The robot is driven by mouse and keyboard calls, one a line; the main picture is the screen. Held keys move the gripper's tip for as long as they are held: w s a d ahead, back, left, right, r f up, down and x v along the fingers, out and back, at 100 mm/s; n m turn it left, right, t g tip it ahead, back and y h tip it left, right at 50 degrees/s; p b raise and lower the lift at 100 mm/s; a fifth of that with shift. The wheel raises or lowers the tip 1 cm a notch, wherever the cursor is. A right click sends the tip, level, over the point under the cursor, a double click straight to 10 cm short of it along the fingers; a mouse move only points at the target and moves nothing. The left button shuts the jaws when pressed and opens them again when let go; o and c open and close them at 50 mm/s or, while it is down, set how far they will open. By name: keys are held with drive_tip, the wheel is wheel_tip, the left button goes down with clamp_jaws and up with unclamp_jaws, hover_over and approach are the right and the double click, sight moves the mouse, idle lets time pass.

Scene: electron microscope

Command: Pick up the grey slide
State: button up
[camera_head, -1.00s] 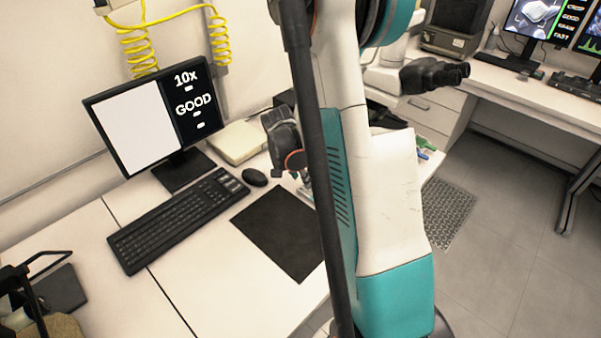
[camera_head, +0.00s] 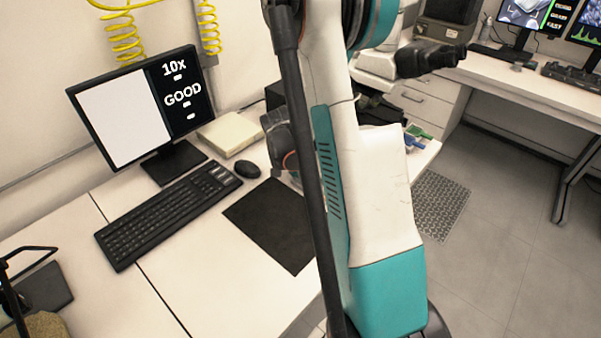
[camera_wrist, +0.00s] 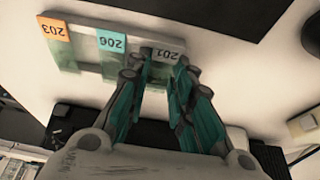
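In the wrist view, the grey slide (camera_wrist: 169,55), labelled 201, is in a pale rack (camera_wrist: 88,45) at the right of a row. A teal-labelled slide 206 (camera_wrist: 111,42) and an orange-labelled slide 203 (camera_wrist: 55,30) are to its left. My gripper (camera_wrist: 162,63) is open, with its fingertips spread at the grey slide's label, one near each side. Whether they touch it, I cannot tell. The fingers cover part of the slide. In the head view, my arm hides the rack and fingertips.
A black mat (camera_head: 270,225) lies on the white desk. A keyboard (camera_head: 168,215), mouse (camera_head: 247,169) and monitor (camera_head: 140,112) are to the left. A pale box (camera_head: 228,134) stands behind the mouse. A microscope eyepiece (camera_head: 430,60) is at upper right.

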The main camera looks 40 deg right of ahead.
drive_tip(key=shift+r, duration=0.15)
drive_tip(key=shift+r+p, duration=1.6)
drive_tip(key=shift+r, duration=0.8)
